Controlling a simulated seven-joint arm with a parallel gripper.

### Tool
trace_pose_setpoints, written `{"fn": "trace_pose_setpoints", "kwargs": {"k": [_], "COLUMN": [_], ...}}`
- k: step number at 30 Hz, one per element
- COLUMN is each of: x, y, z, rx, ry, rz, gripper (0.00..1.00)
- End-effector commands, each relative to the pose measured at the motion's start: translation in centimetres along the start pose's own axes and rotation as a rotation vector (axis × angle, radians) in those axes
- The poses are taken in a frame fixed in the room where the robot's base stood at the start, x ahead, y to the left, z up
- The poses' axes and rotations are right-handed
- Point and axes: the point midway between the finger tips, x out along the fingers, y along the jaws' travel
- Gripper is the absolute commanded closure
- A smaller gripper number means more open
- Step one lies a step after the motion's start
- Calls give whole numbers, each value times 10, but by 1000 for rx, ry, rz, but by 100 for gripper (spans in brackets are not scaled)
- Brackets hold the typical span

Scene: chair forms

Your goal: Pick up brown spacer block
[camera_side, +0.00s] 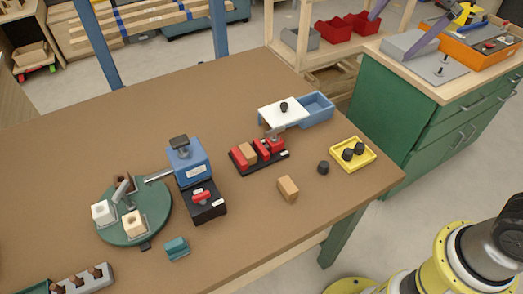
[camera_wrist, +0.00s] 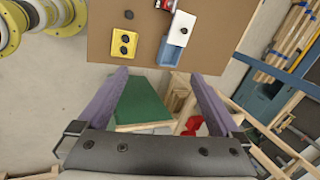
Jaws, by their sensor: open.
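A brown spacer block (camera_side: 288,188) lies alone on the brown table in the side view, in front of the red vise and left of a loose black knob. A second brown block (camera_side: 247,153) sits between the red jaws of the vise (camera_side: 270,148). My gripper is open and empty, its two purple fingers spread wide in the wrist view (camera_wrist: 160,77). Purple fingers also show at the upper right of the side view (camera_side: 393,34), well away from the loose block. I cannot see the loose block in the wrist view.
The yellow tray (camera_side: 371,165) holds two black knobs; a loose black knob (camera_side: 323,167) lies beside it. A blue bin (camera_side: 318,104) with a white lid (camera_side: 283,111) stands behind. A blue-and-black press (camera_side: 189,162) and green turntable (camera_side: 155,235) stand left. Table around the loose block is clear.

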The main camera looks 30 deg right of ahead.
Motion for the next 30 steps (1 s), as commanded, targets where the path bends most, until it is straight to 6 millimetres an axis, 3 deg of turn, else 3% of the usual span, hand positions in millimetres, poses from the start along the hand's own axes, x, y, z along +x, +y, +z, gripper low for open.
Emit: {"fn": "trace_pose_setpoints", "kwargs": {"k": [1,6,13,17,21,24,30], "x": [13,58,145,202,254,278,300], "y": [-21,-75,-121,-127,-118,-105,-91], "z": [8,36,92,127,157,171,182], "rx": [52,215,323,298,246,220,196], "ry": [-10,-23,-16,-7,3,15,20], "rz": [25,99,211,277,340,384,410], "gripper": [0,0,0,0,0,0,0]}}
